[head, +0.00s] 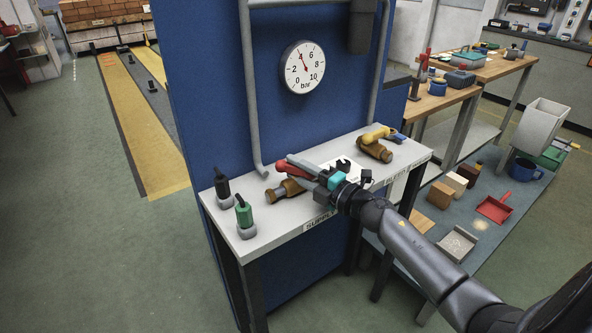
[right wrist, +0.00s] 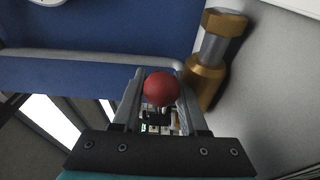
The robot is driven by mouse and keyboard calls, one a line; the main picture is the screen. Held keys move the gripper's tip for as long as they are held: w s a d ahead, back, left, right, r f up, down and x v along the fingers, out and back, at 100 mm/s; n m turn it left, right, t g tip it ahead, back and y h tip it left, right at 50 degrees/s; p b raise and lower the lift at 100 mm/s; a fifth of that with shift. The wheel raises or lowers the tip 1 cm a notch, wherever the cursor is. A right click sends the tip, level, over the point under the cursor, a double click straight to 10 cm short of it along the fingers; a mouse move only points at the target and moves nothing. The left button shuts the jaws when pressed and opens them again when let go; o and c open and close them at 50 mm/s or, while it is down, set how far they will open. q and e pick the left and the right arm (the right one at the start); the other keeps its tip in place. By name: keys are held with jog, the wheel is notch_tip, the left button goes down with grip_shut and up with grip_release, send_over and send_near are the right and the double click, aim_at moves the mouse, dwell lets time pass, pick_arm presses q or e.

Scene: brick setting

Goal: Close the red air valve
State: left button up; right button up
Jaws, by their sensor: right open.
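The red valve handle (head: 287,168) is on the brass valve (head: 287,189) on the white bench, above a label reading SUPPLY. My right gripper (head: 296,169) is at this handle, open, with its fingers pointing to the left. In the right wrist view, the handle's round red end (right wrist: 161,89) shows between the two fingers (right wrist: 158,92), with the brass valve body (right wrist: 205,72) beside them on the right. I cannot tell whether a finger touches the handle. My gripper partly hides the valve. My left gripper is not in view.
A gauge (head: 304,68) on the blue panel has its red needle near 4. A yellow-handled valve (head: 375,147) stands at the bench's right. A black-handled tool (head: 222,184) and a green-handled tool (head: 244,217) stand at its left end. A grey pipe (head: 251,110) runs down the panel.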

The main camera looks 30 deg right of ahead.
jog(key=shift+w, duration=0.15)
grip_shut()
dwell(0.4)
